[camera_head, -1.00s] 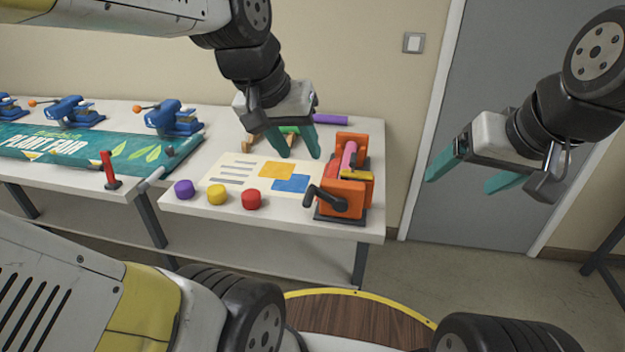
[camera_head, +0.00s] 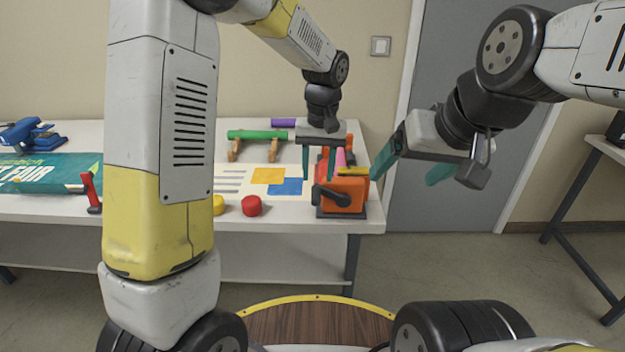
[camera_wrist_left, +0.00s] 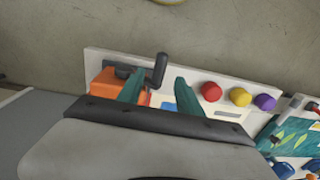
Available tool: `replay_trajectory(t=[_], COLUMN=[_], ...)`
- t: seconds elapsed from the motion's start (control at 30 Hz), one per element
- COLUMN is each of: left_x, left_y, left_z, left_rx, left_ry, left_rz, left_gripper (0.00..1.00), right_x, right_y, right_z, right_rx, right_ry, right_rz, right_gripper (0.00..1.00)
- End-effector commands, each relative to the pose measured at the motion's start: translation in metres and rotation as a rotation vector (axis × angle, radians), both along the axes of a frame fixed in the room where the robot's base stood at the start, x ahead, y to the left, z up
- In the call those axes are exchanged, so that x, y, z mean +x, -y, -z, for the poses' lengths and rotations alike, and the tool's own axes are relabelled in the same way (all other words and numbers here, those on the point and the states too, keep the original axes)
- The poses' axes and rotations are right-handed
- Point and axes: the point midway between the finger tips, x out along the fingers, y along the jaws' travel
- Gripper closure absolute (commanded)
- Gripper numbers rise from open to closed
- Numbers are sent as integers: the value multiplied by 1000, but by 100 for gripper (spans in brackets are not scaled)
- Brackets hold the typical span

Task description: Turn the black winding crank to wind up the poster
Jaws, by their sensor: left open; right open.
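The black winding crank (camera_head: 333,196) is on the front of the orange winder (camera_head: 352,184) at the table's right end. In the left wrist view, the crank (camera_wrist_left: 158,72) stands up beside the orange body (camera_wrist_left: 106,84). The poster (camera_head: 262,180), white with yellow and blue blocks, lies flat to the left of the winder. My left gripper (camera_head: 318,178) is open and empty, pointing down above the winder; its fingers (camera_wrist_left: 155,90) appear on either side of the crank area, with contact unclear. My right gripper (camera_head: 410,178) is open and empty, right of the winder.
Red (camera_head: 251,205) and yellow (camera_head: 218,205) knobs sit along the table's front edge. A teal banner (camera_head: 45,173) lies left, partly hidden by my arm.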

Motion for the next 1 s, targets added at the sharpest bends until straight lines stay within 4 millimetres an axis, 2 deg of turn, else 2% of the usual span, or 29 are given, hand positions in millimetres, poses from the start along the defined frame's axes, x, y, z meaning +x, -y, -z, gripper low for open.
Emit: replay_trajectory(t=[0.2,0.33,0.5,0.73,0.93,1.0], left_x=[-1,0,0,0,0,0], left_y=[-3,-4,-4,-4,-4,-4], left_z=[37,53,61,62,61,61], left_rx=[1,0,-1,-1,-1,-1], left_ry=[-4,-2,1,1,1,1], left_rz=[0,-1,-1,-1,0,0], left_gripper=[58,58,58,58,97,100], right_x=[0,0,0,0,0,0], right_y=[0,0,0,0,0,0], right_z=[0,0,0,0,0,0], right_rx=[0,0,0,0,0,0], right_ry=[0,0,0,0,0,0], right_rz=[0,0,0,0,0,0], right_gripper=[18,18,18,18,18,18])
